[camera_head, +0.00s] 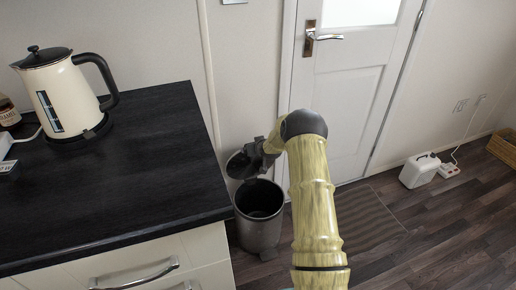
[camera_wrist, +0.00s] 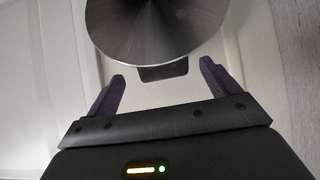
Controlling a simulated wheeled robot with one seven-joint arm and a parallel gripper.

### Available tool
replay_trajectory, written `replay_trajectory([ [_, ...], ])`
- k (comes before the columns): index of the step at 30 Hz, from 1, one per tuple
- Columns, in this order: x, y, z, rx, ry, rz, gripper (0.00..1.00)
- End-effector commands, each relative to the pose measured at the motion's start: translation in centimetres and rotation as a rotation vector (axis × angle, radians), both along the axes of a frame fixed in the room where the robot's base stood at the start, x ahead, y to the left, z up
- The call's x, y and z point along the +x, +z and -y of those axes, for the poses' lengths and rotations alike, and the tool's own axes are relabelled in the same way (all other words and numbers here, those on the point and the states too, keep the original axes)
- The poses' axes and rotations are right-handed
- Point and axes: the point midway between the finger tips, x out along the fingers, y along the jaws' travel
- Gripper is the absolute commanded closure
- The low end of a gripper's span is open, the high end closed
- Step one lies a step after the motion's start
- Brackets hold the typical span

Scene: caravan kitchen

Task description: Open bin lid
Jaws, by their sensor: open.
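The grey cylindrical bin (camera_head: 258,217) stands on the floor between the counter and the door. Its mouth is uncovered and shows a dark inside. Its round lid (camera_head: 240,164) is raised, tilted up at the back of the bin near the wall. In the wrist view the shiny metal lid (camera_wrist: 155,28) fills the top middle. My gripper (camera_head: 262,150) is beside the raised lid, partly hidden by my arm. In the wrist view my gripper (camera_wrist: 162,82) is open, its two dark fingers apart with nothing between them; the lid lies just beyond the fingertips. Contact cannot be told.
The dark counter (camera_head: 150,180) with drawers below is left of the bin and holds a cream kettle (camera_head: 70,95). A white door (camera_head: 340,110) with a handle stands behind.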

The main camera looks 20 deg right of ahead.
Motion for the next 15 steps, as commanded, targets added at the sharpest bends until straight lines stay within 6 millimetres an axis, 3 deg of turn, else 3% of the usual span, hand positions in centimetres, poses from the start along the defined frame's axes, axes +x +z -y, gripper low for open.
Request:
replay_trajectory([
  [8, -1.5, 1.4, -0.1, -0.001, 0.002, 0.000, 0.12],
  [15, -4.6, 3.7, 0.2, 0.000, -0.004, -0.001, 0.12],
])
